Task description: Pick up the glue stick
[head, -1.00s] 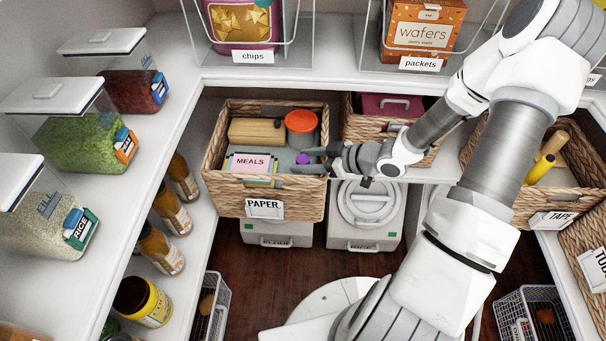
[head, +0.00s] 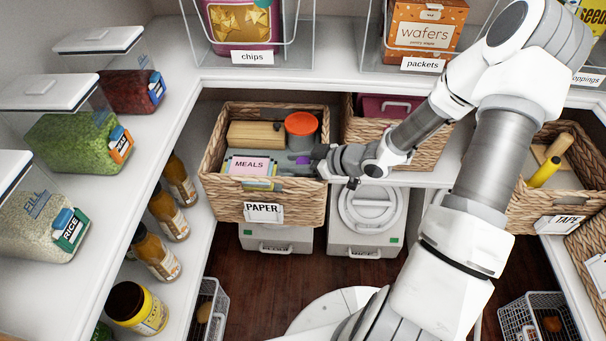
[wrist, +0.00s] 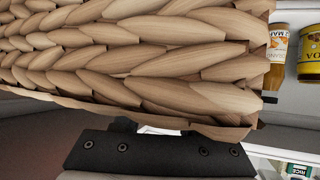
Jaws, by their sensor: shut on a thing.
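The glue stick shows as a small purple piece (head: 303,160) inside the right side of the wicker basket labelled PAPER (head: 226,205). My gripper (head: 309,158) reaches in over the basket's right rim from the right. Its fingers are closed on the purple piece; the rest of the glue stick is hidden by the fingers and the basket. In the wrist view the basket's woven wall (wrist: 150,60) fills most of the picture and hides the fingertips and the glue stick.
The PAPER basket also holds a MEALS pad (head: 249,166), a wooden block (head: 256,134) and an orange-lidded tub (head: 301,125). Another basket (head: 425,150) stands close on the right. A white shelf (head: 390,82) runs above. Bottles (head: 168,212) line the left shelf.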

